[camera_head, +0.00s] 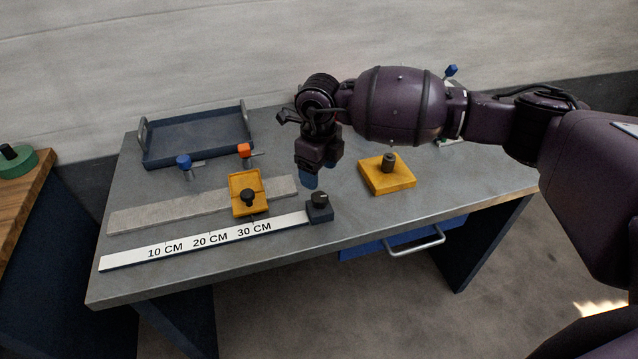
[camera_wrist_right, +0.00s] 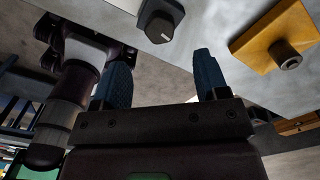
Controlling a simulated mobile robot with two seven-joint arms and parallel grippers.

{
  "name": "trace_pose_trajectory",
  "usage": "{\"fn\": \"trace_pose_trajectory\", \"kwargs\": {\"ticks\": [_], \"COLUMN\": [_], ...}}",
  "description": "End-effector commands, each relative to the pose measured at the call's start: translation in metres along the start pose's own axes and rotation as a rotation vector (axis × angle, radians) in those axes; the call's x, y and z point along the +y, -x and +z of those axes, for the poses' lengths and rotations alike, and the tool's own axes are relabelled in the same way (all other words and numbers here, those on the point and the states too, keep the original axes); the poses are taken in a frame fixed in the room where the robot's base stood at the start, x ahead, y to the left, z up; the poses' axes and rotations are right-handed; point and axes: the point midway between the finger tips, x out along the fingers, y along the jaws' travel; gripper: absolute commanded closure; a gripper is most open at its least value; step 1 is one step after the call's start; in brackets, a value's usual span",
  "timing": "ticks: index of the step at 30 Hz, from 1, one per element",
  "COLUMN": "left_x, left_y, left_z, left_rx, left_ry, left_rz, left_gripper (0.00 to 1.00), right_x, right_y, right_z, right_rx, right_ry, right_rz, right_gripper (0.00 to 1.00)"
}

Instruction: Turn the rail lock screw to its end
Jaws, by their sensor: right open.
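A black knob with a pale mark (camera_head: 320,198) sits on a dark block at the right end of the white ruler rail (camera_head: 180,246). It also shows in the right wrist view (camera_wrist_right: 160,20), beyond the fingertips. A second black knob (camera_head: 248,197) stands on the yellow slide block (camera_head: 240,182) on the grey bar. No label shows which knob is the rail lock screw. My right gripper (camera_head: 307,179) hangs above the table, behind the ruler-end knob. Its two blue fingers (camera_wrist_right: 162,78) are apart with nothing between them. My left gripper is out of view.
A yellow block with a dark post (camera_head: 374,179) stands to the right; it also shows in the right wrist view (camera_wrist_right: 262,42). A blue tray (camera_head: 198,158) lies at the back left. Blue-topped (camera_head: 184,162) and orange-topped (camera_head: 244,151) handles stand before it. The front right tabletop is clear.

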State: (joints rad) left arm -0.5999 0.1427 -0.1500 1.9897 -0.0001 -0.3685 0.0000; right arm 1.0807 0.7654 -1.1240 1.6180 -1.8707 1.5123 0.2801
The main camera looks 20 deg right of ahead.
Motion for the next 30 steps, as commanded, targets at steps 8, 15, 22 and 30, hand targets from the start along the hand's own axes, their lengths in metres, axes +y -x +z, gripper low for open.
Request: {"fn": "trace_pose_trajectory", "kwargs": {"ticks": [8, 15, 22, 30], "left_x": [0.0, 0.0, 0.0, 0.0], "left_y": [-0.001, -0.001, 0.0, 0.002], "left_z": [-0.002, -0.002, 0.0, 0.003], "left_rx": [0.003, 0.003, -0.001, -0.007], "left_ry": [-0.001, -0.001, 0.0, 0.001], "left_rz": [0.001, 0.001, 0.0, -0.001], "left_gripper": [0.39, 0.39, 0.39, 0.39], "right_x": [0.0, 0.0, 0.0, 0.015], "right_y": [0.028, 0.03, 0.03, 0.032], "right_z": [0.0, 0.0, 0.0, 0.02], "right_rx": [0.001, 0.001, 0.001, -0.124], "right_ry": [-0.001, 0.0, 0.0, 0.037], "right_rz": [0.0, 0.0, 0.0, 0.088], "right_gripper": [0.33, 0.33, 0.33, 0.33]}}
